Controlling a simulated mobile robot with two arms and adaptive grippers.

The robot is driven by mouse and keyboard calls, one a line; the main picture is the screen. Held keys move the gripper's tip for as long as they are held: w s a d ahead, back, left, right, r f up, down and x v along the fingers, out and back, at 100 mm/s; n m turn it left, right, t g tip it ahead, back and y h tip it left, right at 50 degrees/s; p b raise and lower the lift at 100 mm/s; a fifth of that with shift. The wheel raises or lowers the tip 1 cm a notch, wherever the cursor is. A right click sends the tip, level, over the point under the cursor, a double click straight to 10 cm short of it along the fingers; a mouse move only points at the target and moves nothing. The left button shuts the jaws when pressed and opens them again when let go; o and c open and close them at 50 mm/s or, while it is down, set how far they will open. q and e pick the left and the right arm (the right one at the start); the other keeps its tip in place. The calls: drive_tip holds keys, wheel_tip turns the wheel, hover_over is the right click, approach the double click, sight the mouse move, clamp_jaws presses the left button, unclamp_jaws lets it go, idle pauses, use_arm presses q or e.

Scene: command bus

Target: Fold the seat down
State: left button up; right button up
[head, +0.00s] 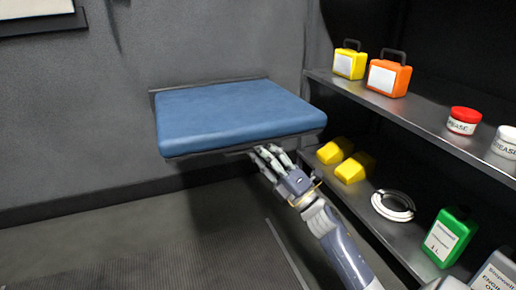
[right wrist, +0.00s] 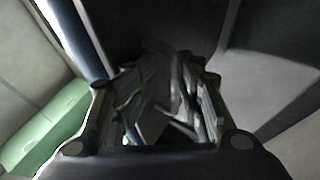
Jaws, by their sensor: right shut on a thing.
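The blue padded seat (head: 235,112) sticks out from the grey wall and lies about level in the head view. My right gripper (head: 268,150) is at the seat's front edge, near its right half, with its fingertips against the underside. It is shut on the seat's edge. In the right wrist view the fingers (right wrist: 165,105) are close around dark parts, and the exact contact is hard to make out. My left gripper is not in view.
A two-level shelf (head: 415,115) stands at the right. It holds a yellow case (head: 349,63), an orange case (head: 388,77), a red-lidded jar (head: 464,120) and a green bottle (head: 449,236). The floor (head: 150,245) below the seat is clear.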

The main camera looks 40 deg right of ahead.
drive_tip(key=shift+s+d+f+b, duration=0.25)
drive_tip(key=shift+s+f, duration=0.2)
drive_tip(key=shift+f, duration=0.3)
drive_tip(key=shift+s+d+f+b, duration=0.2)
drive_tip(key=shift+s+d+f, duration=0.15)
drive_tip(key=shift+f, duration=0.35)
drive_tip(key=shift+s+d+f+b, duration=0.2)
drive_tip(key=shift+s+f, duration=0.3)
drive_tip(key=shift+f, duration=0.25)
